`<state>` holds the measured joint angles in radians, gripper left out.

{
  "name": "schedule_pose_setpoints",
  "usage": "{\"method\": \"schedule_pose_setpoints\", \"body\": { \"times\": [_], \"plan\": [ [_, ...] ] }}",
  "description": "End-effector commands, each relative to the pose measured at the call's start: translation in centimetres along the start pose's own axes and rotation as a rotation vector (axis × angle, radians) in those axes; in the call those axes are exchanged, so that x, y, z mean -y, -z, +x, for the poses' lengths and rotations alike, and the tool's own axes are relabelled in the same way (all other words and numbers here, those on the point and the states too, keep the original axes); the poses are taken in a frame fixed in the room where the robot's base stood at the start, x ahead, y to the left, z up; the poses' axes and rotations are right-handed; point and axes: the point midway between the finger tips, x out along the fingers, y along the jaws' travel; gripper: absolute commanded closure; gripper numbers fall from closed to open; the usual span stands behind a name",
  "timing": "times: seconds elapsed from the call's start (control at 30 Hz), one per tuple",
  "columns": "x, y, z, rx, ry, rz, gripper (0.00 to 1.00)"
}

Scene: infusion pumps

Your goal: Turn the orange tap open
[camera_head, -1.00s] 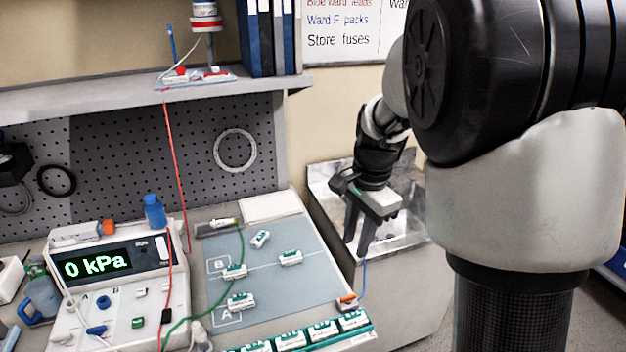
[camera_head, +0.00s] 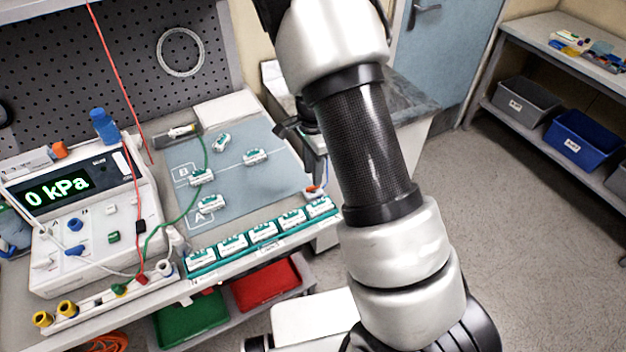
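No part is clearly recognisable as a tap. A small orange-red piece (camera_head: 313,190) sits at the right end of the row of white and green modules, by the bench's right edge. An orange cap (camera_head: 59,150) shows on top of the white pressure meter (camera_head: 85,215), whose display reads 0 kPa. My gripper (camera_head: 308,140) is at the bench's right edge, just above and behind the orange-red piece.
A grey-blue mat (camera_head: 240,185) holds several white and green modules. Red and green leads run across the left side. A green bin (camera_head: 190,318) and a red bin (camera_head: 265,285) sit below the bench. The floor at right is clear.

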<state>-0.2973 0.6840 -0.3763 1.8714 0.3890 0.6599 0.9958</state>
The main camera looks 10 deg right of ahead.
Motion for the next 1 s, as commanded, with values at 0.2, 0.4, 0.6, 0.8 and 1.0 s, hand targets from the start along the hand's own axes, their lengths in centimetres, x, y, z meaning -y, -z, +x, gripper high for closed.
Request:
{"method": "schedule_pose_setpoints", "body": {
  "times": [0.2,0.4,0.6,0.8,1.0],
  "plan": [
    [0.0,0.1,3.4,0.000,-0.001,0.001,0.73],
    [0.0,0.0,4.5,0.000,0.001,0.000,0.73],
    [0.1,0.0,4.5,0.000,0.002,0.000,0.73],
    [0.0,0.0,4.5,0.000,0.001,0.000,0.98],
    [0.0,0.0,4.5,0.000,0.001,-0.002,1.00]
  ]
}}
